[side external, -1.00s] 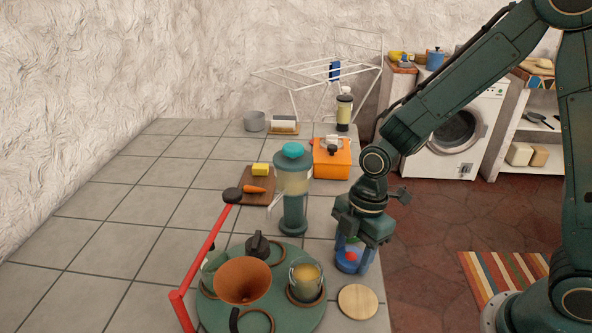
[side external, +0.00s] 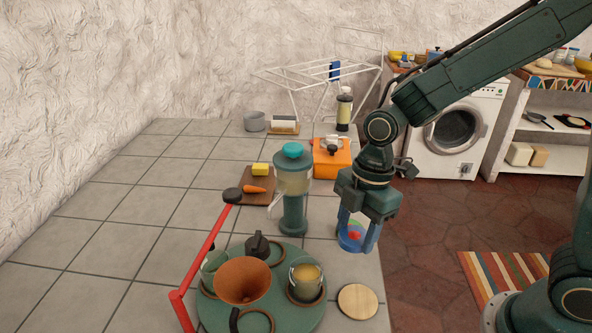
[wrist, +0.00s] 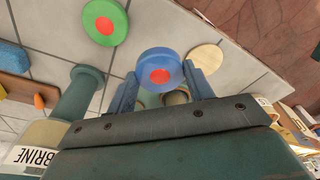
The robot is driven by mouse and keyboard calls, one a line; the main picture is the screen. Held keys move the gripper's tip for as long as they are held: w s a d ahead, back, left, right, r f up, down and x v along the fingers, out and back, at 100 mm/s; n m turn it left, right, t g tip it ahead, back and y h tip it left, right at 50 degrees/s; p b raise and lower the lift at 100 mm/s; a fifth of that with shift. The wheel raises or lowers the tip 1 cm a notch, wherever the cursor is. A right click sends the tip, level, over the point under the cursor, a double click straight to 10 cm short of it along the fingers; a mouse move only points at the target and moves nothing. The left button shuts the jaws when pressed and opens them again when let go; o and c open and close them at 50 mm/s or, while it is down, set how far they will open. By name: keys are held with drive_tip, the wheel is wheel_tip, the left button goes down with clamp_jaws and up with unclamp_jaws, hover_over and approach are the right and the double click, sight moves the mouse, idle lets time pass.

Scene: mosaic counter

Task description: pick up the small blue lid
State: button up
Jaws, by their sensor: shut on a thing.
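The small blue lid (side external: 350,245), a short disc with a red spot on top, sits between the fingers of my gripper (side external: 357,238). In the wrist view the lid (wrist: 147,61) is pinched between the two blue-grey fingertips (wrist: 160,76), one on each side. My gripper is shut on it and points down over the counter's right edge area. The lid appears lifted clear of the counter. A green lid (wrist: 104,10) with a red spot lies apart from it; in the side view it is mostly hidden behind the blue lid and fingers.
A tall green jar with a teal cap (side external: 292,200) stands close left of my gripper. A round green tray (side external: 280,320) with a brown funnel (side external: 242,283) and a pail (side external: 305,280) is in front. A wooden disc (side external: 357,301) lies near the edge. An orange box (side external: 332,165) stands behind.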

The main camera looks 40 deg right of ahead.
sight(355, 235)
wheel_tip(355, 235, up, 14)
idle(0.4)
drive_tip(key=shift+a, duration=0.15)
idle(0.4)
drive_tip(key=a+f, duration=0.3)
drive_tip(key=a, duration=0.8)
drive_tip(key=shift+a+f, duration=0.15)
drive_tip(key=shift+a, duration=0.15)
drive_tip(key=shift+f, duration=0.2)
drive_tip(key=shift+f, duration=3.3)
drive_tip(key=shift+f, duration=0.95)
idle(0.6)
